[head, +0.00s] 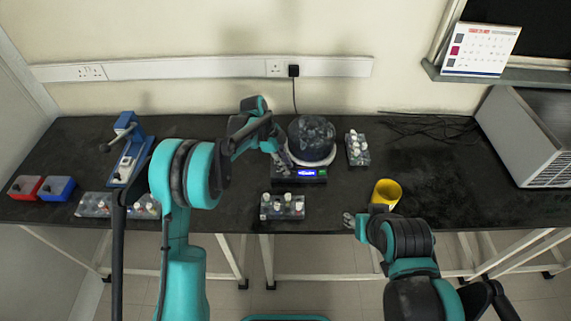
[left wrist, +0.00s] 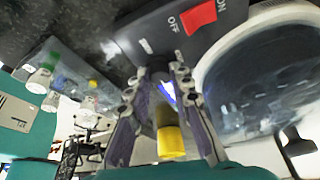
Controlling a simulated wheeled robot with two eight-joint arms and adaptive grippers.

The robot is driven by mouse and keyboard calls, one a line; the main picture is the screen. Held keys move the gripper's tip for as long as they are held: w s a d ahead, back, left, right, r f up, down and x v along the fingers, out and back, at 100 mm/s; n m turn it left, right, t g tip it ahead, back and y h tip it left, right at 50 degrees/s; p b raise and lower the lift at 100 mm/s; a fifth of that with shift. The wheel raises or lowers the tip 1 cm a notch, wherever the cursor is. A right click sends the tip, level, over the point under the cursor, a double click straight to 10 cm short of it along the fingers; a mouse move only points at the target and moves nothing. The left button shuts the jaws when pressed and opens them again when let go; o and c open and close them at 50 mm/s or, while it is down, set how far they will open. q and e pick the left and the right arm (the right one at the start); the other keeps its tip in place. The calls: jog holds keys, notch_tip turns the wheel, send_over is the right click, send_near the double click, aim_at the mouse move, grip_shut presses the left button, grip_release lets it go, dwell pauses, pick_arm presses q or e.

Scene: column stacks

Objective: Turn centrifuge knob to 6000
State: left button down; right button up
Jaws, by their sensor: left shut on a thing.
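The centrifuge (head: 312,138) stands at the middle of the dark bench, with a round see-through lid and a lit blue display (head: 307,172) on its front. My left gripper (head: 284,161) reaches its front left corner. In the left wrist view the fingers (left wrist: 158,88) are closed in at the centrifuge's front panel, by the red ON/OFF switch (left wrist: 199,16). The knob is hidden between the fingertips, and its setting cannot be read. My right gripper (head: 357,221) is near the bench's front edge, beside the yellow cup (head: 386,193); its jaw opening is unclear.
Tube racks stand in front of the centrifuge (head: 282,207), to its right (head: 357,148) and at the left (head: 95,205). A blue device (head: 130,155), red (head: 25,187) and blue (head: 57,188) boxes are at the left. A grey box-like unit (head: 525,135) stands right.

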dwell(0.3)
pick_arm(q)
jog(key=c, duration=1.3)
grip_release()
jog(key=shift+c, duration=0.2)
jog(key=v, duration=1.2)
jog(key=shift+w, duration=0.15)
